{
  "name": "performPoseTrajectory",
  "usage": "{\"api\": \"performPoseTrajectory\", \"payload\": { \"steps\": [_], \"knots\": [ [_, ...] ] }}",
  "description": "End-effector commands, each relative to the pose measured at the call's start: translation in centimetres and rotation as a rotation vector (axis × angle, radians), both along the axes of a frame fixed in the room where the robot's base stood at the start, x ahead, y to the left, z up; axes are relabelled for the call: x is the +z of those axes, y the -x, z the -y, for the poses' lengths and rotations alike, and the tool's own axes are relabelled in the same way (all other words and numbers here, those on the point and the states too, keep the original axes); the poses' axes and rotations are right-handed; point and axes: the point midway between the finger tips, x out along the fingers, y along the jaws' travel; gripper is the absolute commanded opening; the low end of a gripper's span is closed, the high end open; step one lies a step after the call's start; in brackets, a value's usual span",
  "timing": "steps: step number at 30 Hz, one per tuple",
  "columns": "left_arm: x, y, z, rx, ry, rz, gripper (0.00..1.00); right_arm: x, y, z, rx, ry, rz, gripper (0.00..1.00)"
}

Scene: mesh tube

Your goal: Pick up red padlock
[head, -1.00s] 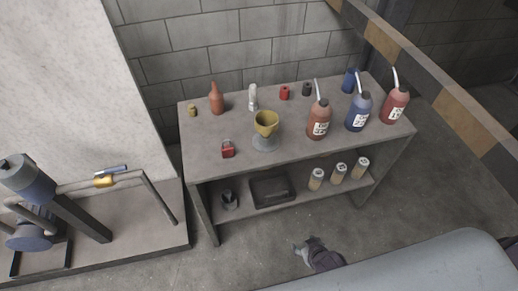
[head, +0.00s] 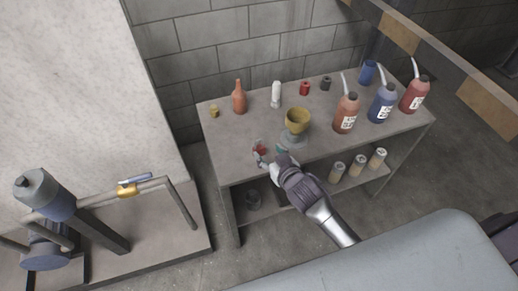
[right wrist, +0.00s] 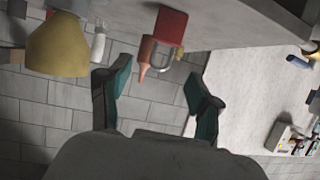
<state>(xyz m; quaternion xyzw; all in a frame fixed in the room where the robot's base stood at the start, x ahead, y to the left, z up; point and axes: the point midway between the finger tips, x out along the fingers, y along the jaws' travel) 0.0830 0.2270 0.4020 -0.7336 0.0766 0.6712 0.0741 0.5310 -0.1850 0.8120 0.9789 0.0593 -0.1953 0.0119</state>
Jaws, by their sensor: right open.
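The red padlock (head: 261,147) sits near the front edge of the table top, partly hidden by my right gripper (head: 269,157). In the right wrist view the padlock (right wrist: 171,26) shows its red body and grey shackle, just beyond the fingertips and roughly between them. My right gripper (right wrist: 158,78) is open and empty, with its two teal-padded fingers spread apart. I cannot tell whether a finger touches the padlock. My left gripper is not in view.
A yellow cup (head: 297,121) stands close to the right of the padlock. An orange bottle (head: 239,98) and a white bottle (head: 276,95) stand behind. Larger bottles (head: 345,113) stand at the right. The table top (head: 227,135) is clear left of the padlock.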

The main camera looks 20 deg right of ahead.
Motion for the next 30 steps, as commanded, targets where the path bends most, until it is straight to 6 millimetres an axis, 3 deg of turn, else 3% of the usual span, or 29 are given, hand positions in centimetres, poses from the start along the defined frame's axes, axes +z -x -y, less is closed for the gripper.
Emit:
{"api": "performPoseTrajectory", "payload": {
  "steps": [13, 22, 30],
  "knots": [
    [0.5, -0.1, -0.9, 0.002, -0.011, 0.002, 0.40, -1.9, -4.7, -0.8, 0.000, 0.000, 0.000, 0.64],
    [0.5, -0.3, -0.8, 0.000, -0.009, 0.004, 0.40, -2.1, -5.1, -0.9, 0.001, 0.000, 0.000, 0.64],
    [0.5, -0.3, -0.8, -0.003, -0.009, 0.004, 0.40, -2.1, -5.1, -0.9, 0.000, 0.000, 0.000, 0.19]
  ]
}}
